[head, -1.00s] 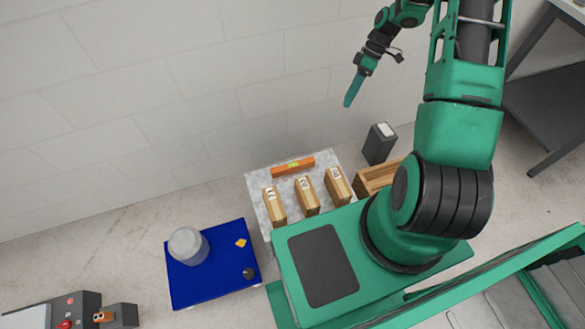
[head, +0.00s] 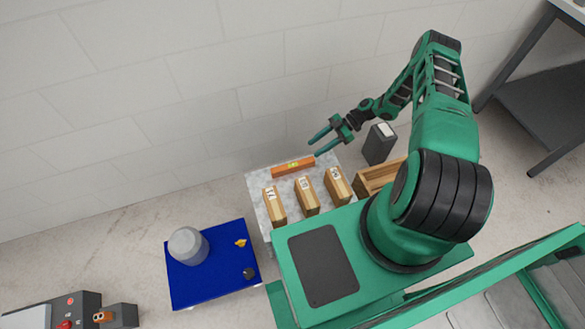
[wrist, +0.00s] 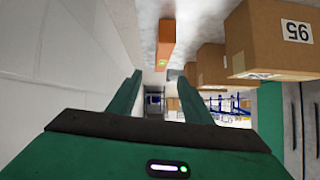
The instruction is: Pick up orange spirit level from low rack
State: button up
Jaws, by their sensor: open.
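The orange spirit level (head: 293,167) lies flat along the back edge of the low grey rack (head: 259,183), close to the wall. In the wrist view the level (wrist: 166,40) appears end-on, ahead of the fingers and a little right of centre. My gripper (head: 314,148) is open and empty, up and to the right of the level's right end. Its two green fingers also show in the wrist view (wrist: 160,92), well apart and not touching the level.
Several numbered wooden-looking blocks (head: 307,197) stand on the rack in front of the level. A dark box (head: 380,144) and a wooden crate (head: 372,180) stand to the right. The pale wall (head: 150,110) is close behind.

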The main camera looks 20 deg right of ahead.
aim_at(298, 163)
jog(key=f, duration=0.1)
jog(key=a+f, duration=0.2)
jog(key=shift+s+f+n+t+y, duration=0.15)
jog(key=shift+s+n+t+y, duration=0.15)
jog(key=shift+s+n+y, duration=0.1)
jog(key=x, duration=1)
jog(key=shift+s+a+f, duration=0.15)
jog(key=shift+a+f, duration=0.1)
jog(key=shift+a, duration=0.1)
grip_shut()
